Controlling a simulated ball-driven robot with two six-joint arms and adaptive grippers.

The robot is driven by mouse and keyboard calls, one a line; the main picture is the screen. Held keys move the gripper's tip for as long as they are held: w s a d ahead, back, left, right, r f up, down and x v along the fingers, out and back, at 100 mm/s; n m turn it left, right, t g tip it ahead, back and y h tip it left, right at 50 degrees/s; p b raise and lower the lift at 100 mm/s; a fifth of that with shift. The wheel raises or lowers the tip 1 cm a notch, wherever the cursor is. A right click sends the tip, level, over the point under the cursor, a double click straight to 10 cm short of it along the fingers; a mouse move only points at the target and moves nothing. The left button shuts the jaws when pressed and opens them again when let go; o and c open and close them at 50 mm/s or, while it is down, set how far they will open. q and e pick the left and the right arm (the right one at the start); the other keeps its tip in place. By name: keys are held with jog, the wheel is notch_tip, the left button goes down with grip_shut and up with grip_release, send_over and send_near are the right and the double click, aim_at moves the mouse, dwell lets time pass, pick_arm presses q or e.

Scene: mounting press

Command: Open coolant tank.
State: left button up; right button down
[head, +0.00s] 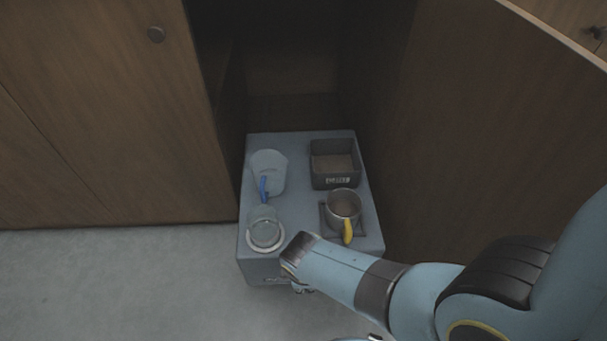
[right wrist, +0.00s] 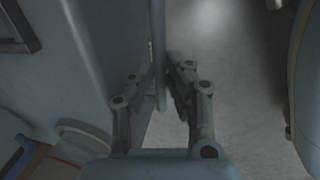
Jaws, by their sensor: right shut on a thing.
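A grey box-shaped unit (head: 300,145), apparently the coolant tank, stands at the open cabinet, its front part out over the floor. My right gripper (head: 298,287) is low at its front face, mostly hidden by my own arm in the head view. In the right wrist view my right gripper (right wrist: 161,78) is shut on a thin bar handle (right wrist: 158,40) beside the unit's front face (right wrist: 105,60). My left gripper is not in view.
On top are a clear jug (head: 268,165) with a blue handle, a glass container (head: 264,228) on a round base, a metal cup (head: 343,204) with a yellow handle and a dark tray (head: 334,181). The right cabinet door (head: 500,130) stands open; the left door (head: 110,110) is shut. Grey floor (head: 110,280) is clear.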

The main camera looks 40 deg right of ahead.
jog(key=c, duration=1.6)
grip_release()
jog(key=shift+r, duration=0.1)
